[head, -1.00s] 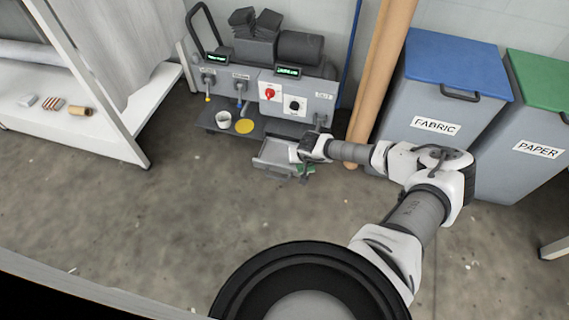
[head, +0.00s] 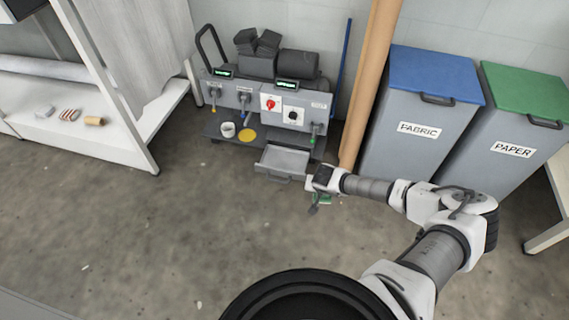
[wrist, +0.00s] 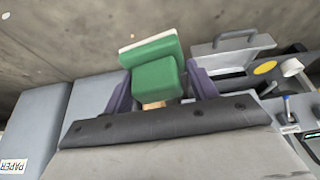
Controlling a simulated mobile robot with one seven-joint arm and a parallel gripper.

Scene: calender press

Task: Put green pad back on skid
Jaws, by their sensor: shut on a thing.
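The green pad (wrist: 158,79) is a green block with a broader green plate and a pale edge, held between the fingers of my gripper (wrist: 160,92) in the wrist view. A small tan piece shows at its base. In the head view the green pad (head: 325,199) is a small patch partly hidden by my gripper (head: 314,199), off the floor or near it; I cannot tell the height. My gripper is right of and in front of the open drawer. The dark low platform under the grey machine, seemingly the skid (head: 218,134), is behind and to the left.
The grey open drawer (head: 284,161) sticks out from the machine and looks empty. A white cup (head: 227,130) and a yellow disc (head: 247,135) sit on the platform. A brown tube (head: 370,85) and the fabric bin (head: 415,145) stand to the right.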

